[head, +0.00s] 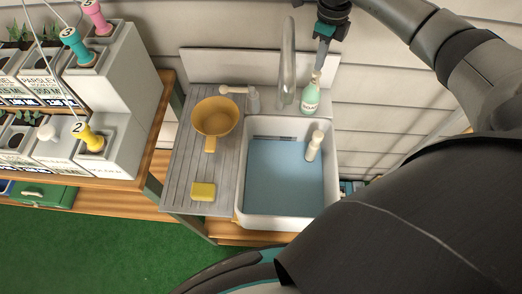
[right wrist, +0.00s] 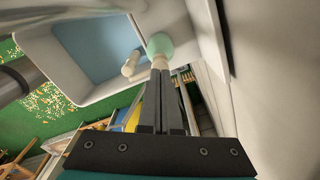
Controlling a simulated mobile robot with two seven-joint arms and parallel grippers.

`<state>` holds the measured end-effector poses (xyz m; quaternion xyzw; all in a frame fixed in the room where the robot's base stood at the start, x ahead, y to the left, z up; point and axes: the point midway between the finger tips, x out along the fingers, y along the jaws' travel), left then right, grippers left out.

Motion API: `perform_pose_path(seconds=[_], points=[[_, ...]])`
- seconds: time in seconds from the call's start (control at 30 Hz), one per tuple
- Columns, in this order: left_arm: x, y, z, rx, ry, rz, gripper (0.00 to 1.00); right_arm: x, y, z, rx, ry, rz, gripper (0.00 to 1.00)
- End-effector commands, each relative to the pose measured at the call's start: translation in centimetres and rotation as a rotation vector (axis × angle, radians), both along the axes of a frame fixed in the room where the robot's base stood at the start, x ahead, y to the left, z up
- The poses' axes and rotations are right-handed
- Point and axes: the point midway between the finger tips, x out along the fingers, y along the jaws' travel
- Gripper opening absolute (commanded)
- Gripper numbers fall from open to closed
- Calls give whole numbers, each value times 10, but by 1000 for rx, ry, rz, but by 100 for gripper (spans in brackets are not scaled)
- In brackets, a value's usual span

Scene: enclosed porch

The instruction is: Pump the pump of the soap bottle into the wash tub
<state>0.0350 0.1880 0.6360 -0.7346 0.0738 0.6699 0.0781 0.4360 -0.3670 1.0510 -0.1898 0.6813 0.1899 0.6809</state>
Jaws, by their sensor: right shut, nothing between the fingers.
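The soap bottle (head: 310,99) is pale green with a label reading SOAP and stands upright at the back right corner of the wash tub (head: 240,206). Its cream pump (head: 316,77) is on top. The tub is white with a blue inside. My right gripper (head: 322,66) is shut and empty, pointing down with its fingertips at the pump. In the right wrist view, the fingers (right wrist: 160,74) reach to the pump top above the green bottle (right wrist: 159,45); I cannot tell whether they touch it. My left gripper is not in view.
A tall grey faucet (head: 287,68) rises left of the bottle. A cream object (head: 315,145) is at the tub's right wall. On the ribbed drainboard (head: 177,185) are a tan pan (head: 215,115) and a yellow sponge (head: 203,191). A wall lies close behind.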

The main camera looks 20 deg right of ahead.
Motion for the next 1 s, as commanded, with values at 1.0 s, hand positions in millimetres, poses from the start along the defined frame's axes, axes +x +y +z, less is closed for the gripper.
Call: perform_pose_path(seconds=[1.0], points=[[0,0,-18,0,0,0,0,0,0,-23,0,0,-1,0]])
